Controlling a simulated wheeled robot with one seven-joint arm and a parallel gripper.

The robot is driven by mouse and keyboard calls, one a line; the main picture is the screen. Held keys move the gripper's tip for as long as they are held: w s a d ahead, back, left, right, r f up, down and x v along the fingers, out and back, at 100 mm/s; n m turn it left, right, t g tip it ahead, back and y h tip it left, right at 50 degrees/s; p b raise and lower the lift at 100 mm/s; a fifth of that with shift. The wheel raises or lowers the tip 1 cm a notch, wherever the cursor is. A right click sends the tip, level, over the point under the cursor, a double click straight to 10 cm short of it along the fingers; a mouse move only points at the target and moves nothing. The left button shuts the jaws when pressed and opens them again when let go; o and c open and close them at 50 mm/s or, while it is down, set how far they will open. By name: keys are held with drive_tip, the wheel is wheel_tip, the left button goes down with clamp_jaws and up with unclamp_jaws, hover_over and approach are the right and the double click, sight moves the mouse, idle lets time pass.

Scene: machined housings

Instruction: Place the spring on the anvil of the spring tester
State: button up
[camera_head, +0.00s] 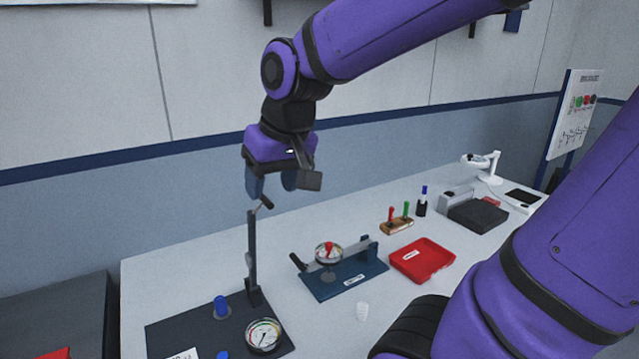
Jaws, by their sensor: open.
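The spring tester (252,265) stands at the front left of the bench, with a dark base, an upright column, a lever at its top and a round dial gauge (264,336). A blue cylinder on a grey disc (221,308) sits on its base; I cannot tell whether the disc is the anvil. A small whitish piece (362,311) stands alone on the bench right of the tester; it may be the spring, but its coils are too small to make out. My gripper (271,187) is open, pointing down above the tester's lever, with nothing seen between its fingers.
A blue fixture (345,282) with a dial and red knob lies right of the tester. Beyond are a red tray (422,260), a wooden block with red and green pins (397,226) and a dark box (478,215). Bare bench lies around the whitish piece.

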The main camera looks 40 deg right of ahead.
drive_tip(key=s+d+r+n+t, duration=0.1)
drive_tip(key=s+r, duration=0.1)
drive_tip(key=s, duration=0.7)
drive_tip(key=shift+s+d+r+h, duration=0.15)
drive_tip(key=shift+s+h, duration=0.15)
drive_tip(key=shift+s, duration=0.05)
